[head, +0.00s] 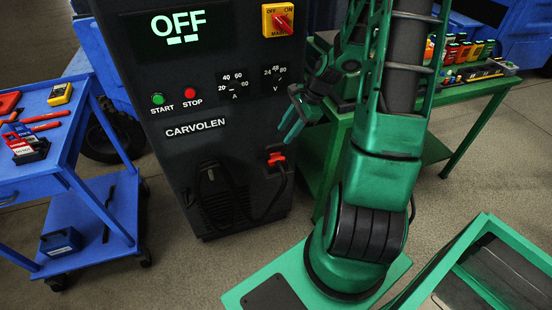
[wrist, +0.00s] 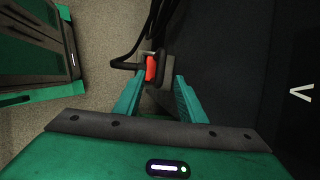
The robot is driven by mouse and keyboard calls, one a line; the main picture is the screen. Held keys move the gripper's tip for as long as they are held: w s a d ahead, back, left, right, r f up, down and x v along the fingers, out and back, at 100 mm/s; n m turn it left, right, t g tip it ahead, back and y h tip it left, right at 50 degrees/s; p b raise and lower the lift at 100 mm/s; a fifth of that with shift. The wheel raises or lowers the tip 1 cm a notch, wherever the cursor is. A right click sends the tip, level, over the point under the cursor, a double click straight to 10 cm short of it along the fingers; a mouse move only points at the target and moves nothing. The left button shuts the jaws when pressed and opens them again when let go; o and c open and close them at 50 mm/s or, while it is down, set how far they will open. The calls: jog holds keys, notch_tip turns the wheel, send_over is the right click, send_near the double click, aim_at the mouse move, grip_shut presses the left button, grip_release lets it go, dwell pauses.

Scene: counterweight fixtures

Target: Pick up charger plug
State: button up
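The charger plug (head: 275,159) is red and black and sits at the lower right of the dark charger cabinet's front, with a black cable hanging from it. In the wrist view the plug (wrist: 151,70) lies just beyond my fingertips, between their lines. My gripper (head: 293,115) is above and a little right of the plug in the head view. Its two green fingers (wrist: 155,82) are spread apart with nothing between them. I cannot tell whether a finger touches the plug; a gap shows on the left side.
The charger cabinet (head: 210,90) reads OFF, with a red switch (head: 278,20) and start and stop buttons. A blue cart (head: 75,170) with tools stands left. A green table (head: 470,95) with several coloured items stands right. Grey floor (head: 175,255) lies open in front.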

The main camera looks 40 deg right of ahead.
aim_at(276, 145)
jog(key=x, duration=0.9)
jog(key=shift+w+a+r, duration=0.1)
jog(key=shift+a, duration=0.1)
grip_shut()
